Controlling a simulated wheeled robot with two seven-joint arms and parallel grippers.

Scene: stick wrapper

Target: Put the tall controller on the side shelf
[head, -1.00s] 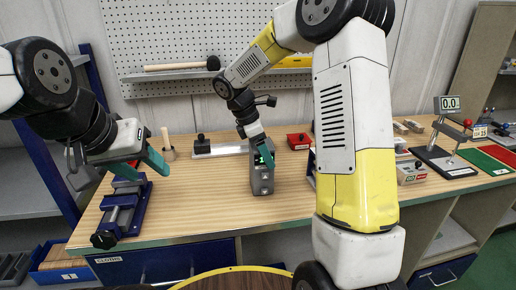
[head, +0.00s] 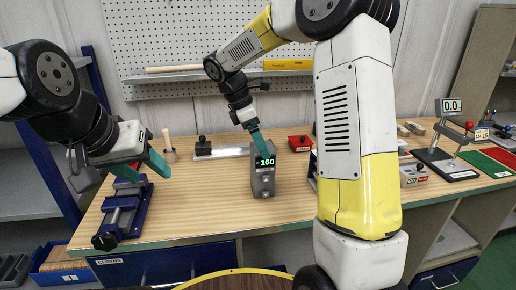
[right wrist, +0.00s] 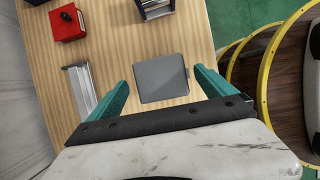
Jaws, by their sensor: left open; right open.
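The tall controller (head: 263,182), a grey upright box with a green display reading about 160, stands on the workbench (head: 205,212). In the right wrist view its flat grey top (right wrist: 160,80) shows between the fingers. My right gripper (head: 256,139) is open and points down at the controller's top; it holds nothing. In the wrist view its teal fingers (right wrist: 161,90) lie on either side of the top; whether they touch it I cannot tell. My left gripper (head: 143,167) is open and empty above the blue vise. A grey shelf unit (head: 32,200) with blue posts stands at the left.
A blue vise (head: 125,210) sits at the bench's left. A red box (head: 299,143) and a metal rail (head: 228,152) lie behind the controller. A gauge stand (head: 445,162) is at the right. The bench is clear left of the controller.

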